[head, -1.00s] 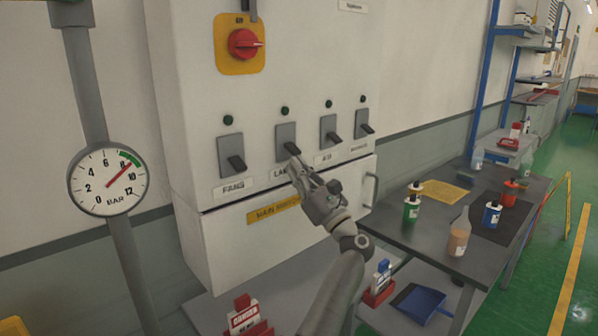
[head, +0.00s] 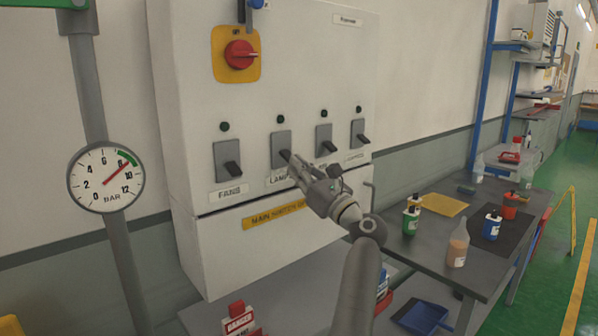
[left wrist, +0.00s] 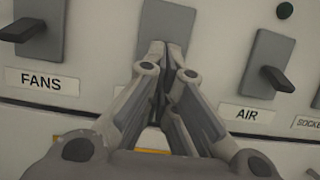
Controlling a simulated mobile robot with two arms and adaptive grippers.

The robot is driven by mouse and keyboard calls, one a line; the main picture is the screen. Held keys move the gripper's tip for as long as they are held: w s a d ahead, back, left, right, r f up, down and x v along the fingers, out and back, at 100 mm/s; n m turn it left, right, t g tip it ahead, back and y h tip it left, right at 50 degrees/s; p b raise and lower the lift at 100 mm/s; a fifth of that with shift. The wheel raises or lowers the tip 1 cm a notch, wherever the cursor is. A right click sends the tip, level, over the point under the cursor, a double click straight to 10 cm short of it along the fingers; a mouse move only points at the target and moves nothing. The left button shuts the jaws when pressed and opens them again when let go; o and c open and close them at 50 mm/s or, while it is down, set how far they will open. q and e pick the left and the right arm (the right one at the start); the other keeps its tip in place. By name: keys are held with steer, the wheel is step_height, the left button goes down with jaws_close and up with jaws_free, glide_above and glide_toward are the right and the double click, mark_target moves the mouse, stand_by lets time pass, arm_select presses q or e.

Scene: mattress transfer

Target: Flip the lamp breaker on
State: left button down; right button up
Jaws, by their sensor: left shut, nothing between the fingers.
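The lamp breaker (head: 281,144) is a grey plate on the white cabinet, second from the left, above a partly covered "LAMP" label (head: 279,180). It also shows in the left wrist view (left wrist: 166,24). My left gripper (head: 288,157) is shut and empty, its fingertips at the lower part of this breaker. In the left wrist view the fingertips (left wrist: 166,46) overlap the plate and hide the lever, so its position and any contact cannot be told. A dark green indicator (head: 281,119) sits above the breaker. My right gripper is not in view.
The fans breaker (head: 228,160) is to the left, and the air breaker (head: 324,139) and a sockets breaker (head: 358,133) are to the right, levers pointing down. A red rotary switch (head: 240,55) is above. A table (head: 420,250) with bottles stands at the right.

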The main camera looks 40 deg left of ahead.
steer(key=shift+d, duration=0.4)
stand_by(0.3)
